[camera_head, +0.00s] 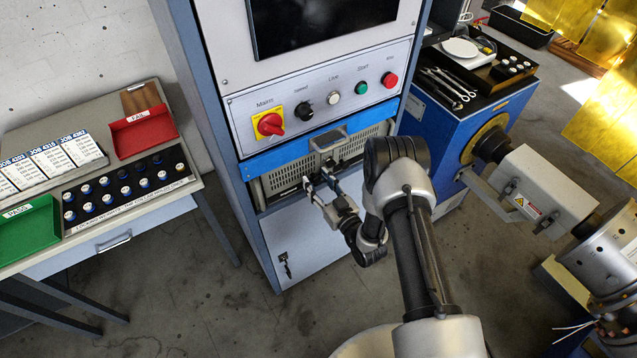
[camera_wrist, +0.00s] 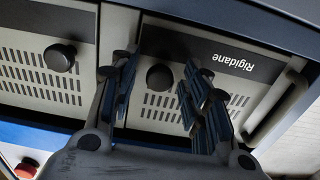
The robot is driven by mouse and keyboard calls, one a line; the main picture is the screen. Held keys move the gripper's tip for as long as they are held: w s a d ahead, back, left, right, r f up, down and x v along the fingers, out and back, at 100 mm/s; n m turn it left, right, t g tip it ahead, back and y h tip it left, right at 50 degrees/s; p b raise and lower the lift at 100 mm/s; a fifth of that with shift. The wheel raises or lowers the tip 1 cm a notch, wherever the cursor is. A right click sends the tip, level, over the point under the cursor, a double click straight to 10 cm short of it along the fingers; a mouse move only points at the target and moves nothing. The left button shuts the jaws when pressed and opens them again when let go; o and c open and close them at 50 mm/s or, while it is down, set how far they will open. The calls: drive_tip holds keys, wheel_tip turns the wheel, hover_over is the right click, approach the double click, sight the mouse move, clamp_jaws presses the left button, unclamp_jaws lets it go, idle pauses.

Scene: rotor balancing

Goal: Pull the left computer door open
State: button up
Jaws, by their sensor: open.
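The left computer door (camera_head: 280,183) is a pale vented panel under the blue strip of the cabinet. In the wrist view, which is upside down, this door (camera_wrist: 235,100) shows on the right with a dark "Rigidane" band and a round black knob (camera_wrist: 160,77). It looks shut. My gripper (camera_head: 317,187) is open in front of the door, and the wrist view shows its fingers (camera_wrist: 160,90) on either side of the knob. I cannot tell whether they touch it. The fingers hide part of the vents.
A second vented door (camera_wrist: 45,65) with its own knob is beside it. The control panel (camera_head: 320,105) is above, and a lower cabinet door (camera_head: 300,245) is below. A table (camera_head: 150,205) with trays stands left; a blue machine (camera_head: 450,130) stands right. Floor at front left is clear.

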drive_tip(key=shift+c, duration=0.4)
clamp_jaws()
idle(0.4)
